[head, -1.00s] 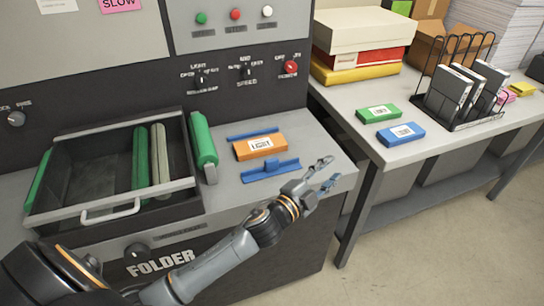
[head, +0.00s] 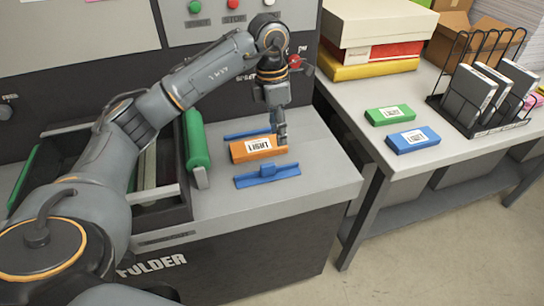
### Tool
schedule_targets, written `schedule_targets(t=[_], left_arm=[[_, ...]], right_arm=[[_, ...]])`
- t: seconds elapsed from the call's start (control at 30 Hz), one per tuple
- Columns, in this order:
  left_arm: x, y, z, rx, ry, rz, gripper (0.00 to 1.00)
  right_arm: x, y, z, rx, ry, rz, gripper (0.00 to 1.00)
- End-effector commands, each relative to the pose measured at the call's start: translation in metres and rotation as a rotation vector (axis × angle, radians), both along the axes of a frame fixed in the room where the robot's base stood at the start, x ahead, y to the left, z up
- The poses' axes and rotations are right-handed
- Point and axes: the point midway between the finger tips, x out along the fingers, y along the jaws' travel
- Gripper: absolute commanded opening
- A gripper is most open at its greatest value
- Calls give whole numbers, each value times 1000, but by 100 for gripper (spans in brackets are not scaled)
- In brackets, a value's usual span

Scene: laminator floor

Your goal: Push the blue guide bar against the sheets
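The blue guide bar (head: 267,175), with a raised block on it, lies on the grey machine top in front of an orange pack (head: 258,149) labelled LIGHT. A gap shows between the bar and the pack. A thin blue rail (head: 248,133) lies behind the pack. Loose sheets cannot be made out apart from the pack. My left gripper (head: 282,140) points down at the pack's right end, behind the guide bar and apart from it. Whether its fingers are open or shut, or touch the pack, cannot be told. My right gripper is not in view.
A green roller (head: 197,150) stands left of the pack, beside an open dark tray (head: 160,215) partly hidden by my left arm. The side table (head: 425,165) holds a green pack (head: 389,115), a blue pack (head: 413,139) and a wire rack (head: 480,85). The machine top's right front is clear.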

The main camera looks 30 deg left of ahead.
Motion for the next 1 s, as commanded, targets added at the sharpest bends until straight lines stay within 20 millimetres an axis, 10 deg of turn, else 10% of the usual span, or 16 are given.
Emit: schedule_targets(t=[0.27, 1.0], left_arm=[[-5, 31, 2, 109, 26, 34, 38], [-5, 29, -122, 103, 23, 33, 38]], right_arm=[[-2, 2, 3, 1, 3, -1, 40], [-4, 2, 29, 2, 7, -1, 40]])
